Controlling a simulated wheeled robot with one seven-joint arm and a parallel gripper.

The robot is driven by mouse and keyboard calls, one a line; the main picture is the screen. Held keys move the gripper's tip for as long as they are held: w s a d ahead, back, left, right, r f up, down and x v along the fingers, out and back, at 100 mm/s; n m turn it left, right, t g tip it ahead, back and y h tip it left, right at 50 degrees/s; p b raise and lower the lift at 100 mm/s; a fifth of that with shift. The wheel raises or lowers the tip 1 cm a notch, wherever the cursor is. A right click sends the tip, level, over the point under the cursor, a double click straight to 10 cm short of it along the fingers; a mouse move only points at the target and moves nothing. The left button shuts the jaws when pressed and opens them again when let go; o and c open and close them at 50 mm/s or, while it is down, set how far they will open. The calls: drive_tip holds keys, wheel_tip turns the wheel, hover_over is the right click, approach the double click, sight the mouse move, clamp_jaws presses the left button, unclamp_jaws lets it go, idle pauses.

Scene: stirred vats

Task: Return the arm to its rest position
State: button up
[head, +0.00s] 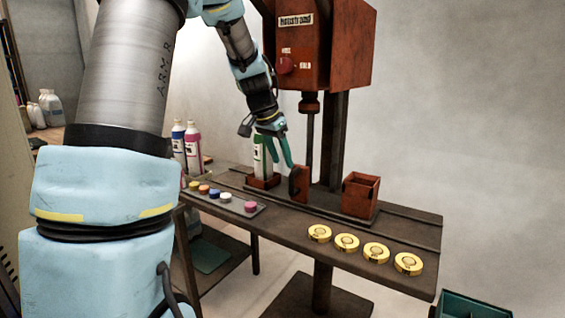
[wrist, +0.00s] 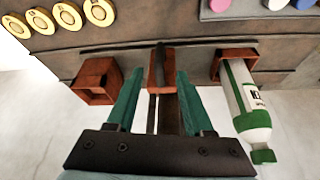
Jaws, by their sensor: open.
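My gripper (head: 281,152) is open, with its green fingers pointing down beside the machine's spindle. In the wrist view, my gripper (wrist: 156,76) has nothing between its fingers. Beyond them is a red-brown block (wrist: 162,68), which in the head view (head: 298,184) stands on the bench below the spindle. A white and green bottle (head: 259,160) stands in a red-brown holder just left of my gripper, partly hidden behind it. In the wrist view the bottle (wrist: 245,110) is on the right, apart from the fingers.
The orange-red machine (head: 305,45) rises close behind my arm. An empty red-brown box (head: 360,195) stands to the right on the bench (head: 405,222). Several yellow discs (head: 346,242) line the front edge; coloured caps (head: 204,189) sit in a tray at left. A teal bin (head: 475,305) is lower right.

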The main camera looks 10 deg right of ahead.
drive_tip(key=s+a+f+n+y+p, duration=0.1)
drive_tip(key=s+a+f+n, duration=0.1)
drive_tip(key=s+a, duration=0.4)
drive_tip(key=s+a+f+n+y+p, duration=0.1)
drive_tip(key=s+a+f+n, duration=0.1)
drive_tip(key=s+a+n, duration=0.2)
drive_tip(key=s+a+f+n+g+y+p, duration=0.1)
drive_tip(key=s+a+f+n, duration=0.1)
drive_tip(key=s+a, duration=0.7)
drive_tip(key=shift+s+a+f+n, duration=0.15)
drive_tip(key=shift+s+a+n, duration=0.2)
drive_tip(key=shift+s+n, duration=0.55)
